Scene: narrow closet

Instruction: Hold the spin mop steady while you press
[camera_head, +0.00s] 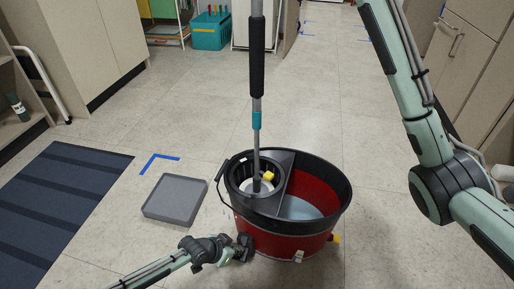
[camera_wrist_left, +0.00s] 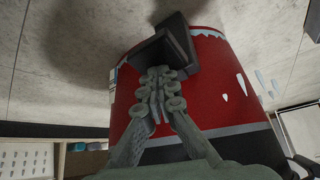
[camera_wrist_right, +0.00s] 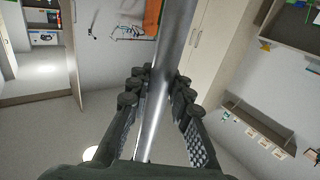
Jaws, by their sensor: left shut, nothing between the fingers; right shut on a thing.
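The spin mop (camera_head: 257,60) stands nearly upright, its grey pole with black sleeve and teal collar running down into the round basket (camera_head: 240,182) on the left side of the red and black bucket (camera_head: 322,195). The mop pole also crosses the right wrist view (camera_wrist_right: 170,60), where my right gripper (camera_wrist_right: 157,90) is shut around it. The right gripper lies outside the head view. My left gripper (camera_head: 243,246) is low at the bucket's front left. In the left wrist view its fingers (camera_wrist_left: 160,78) are together and empty, at the black pedal (camera_wrist_left: 165,45) on the red wall; contact is unclear.
A grey square tray (camera_head: 174,200) lies on the floor left of the bucket, near blue corner tape (camera_head: 158,159). A dark striped mat (camera_head: 60,205) lies farther left. Cabinets line both sides. A teal bin (camera_head: 210,32) stands at the back. The middle floor is clear.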

